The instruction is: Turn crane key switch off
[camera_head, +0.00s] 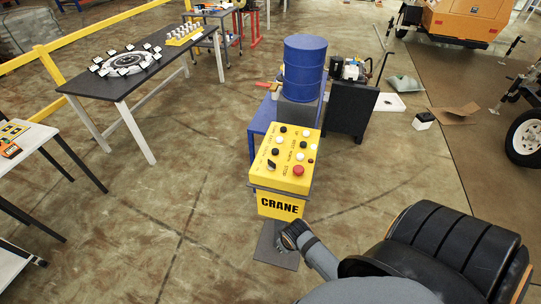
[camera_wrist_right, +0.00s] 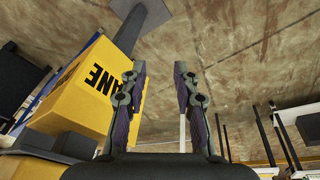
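The yellow crane control box (camera_head: 283,183) stands on a post in the middle of the head view, lettered CRANE on its front. Its top panel carries several black and white buttons, a large red button (camera_head: 299,170) and a black rotary knob (camera_head: 272,165) at the near left. I cannot tell for sure which one is the key switch, nor its position. My right gripper (camera_wrist_right: 159,72) is open and empty, with its fingers apart. In its wrist view the box (camera_wrist_right: 77,100) appears tilted to the left, partly behind the left finger. The left gripper is not in view.
A blue barrel (camera_head: 304,68) stands behind the box, beside a dark cabinet (camera_head: 350,108). A black-topped table (camera_head: 140,79) is at the upper left. Floor left of the box is clear.

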